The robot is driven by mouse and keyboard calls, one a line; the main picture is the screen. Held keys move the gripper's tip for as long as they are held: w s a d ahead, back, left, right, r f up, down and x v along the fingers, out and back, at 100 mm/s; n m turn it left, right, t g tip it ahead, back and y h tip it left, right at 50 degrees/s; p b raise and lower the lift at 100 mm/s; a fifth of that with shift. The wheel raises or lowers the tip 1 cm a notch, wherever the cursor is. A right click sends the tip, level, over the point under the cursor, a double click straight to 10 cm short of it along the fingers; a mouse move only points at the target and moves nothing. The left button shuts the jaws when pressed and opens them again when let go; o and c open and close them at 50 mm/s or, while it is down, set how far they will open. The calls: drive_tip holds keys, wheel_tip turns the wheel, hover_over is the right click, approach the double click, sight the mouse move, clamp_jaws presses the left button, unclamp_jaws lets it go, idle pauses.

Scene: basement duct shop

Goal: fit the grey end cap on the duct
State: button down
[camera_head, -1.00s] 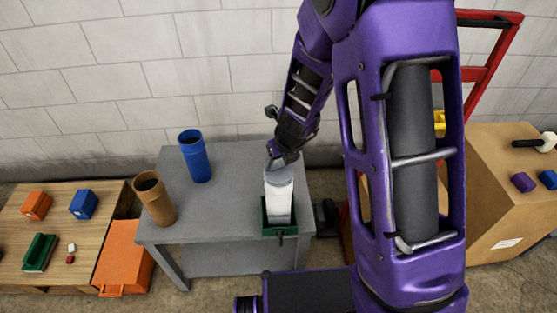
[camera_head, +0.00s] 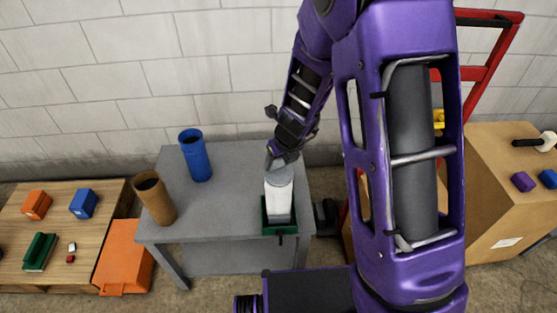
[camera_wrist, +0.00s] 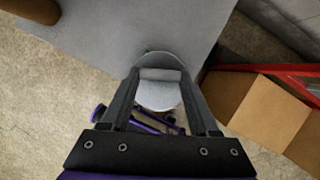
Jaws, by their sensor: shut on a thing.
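The white duct (camera_head: 279,204) stands upright at the right front of the grey table, in a green holder (camera_head: 270,230). The grey end cap (camera_head: 279,177) is at the duct's top end, roughly in line with it. I cannot tell whether it is seated or just above the rim. My gripper (camera_head: 281,160) is over the cap, coming down from above. In the wrist view my gripper (camera_wrist: 160,74) is shut on the raised grip of the round grey cap (camera_wrist: 160,95). The cap hides the duct's mouth there.
A blue tube (camera_head: 196,160) and a brown tube (camera_head: 155,200) stand on the table (camera_head: 225,215), left of the duct. A pallet (camera_head: 30,265) with small blocks and an orange box (camera_head: 123,257) are further left. A red frame (camera_head: 480,72) and cardboard box (camera_head: 500,220) are at right.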

drive_tip(key=shift+f+b, duration=0.45)
drive_tip(key=shift+f, duration=0.15)
drive_tip(key=shift+c, duration=2.1)
unclamp_jaws()
drive_tip(key=p+v, duration=0.8)
drive_tip(key=v, duration=0.3)
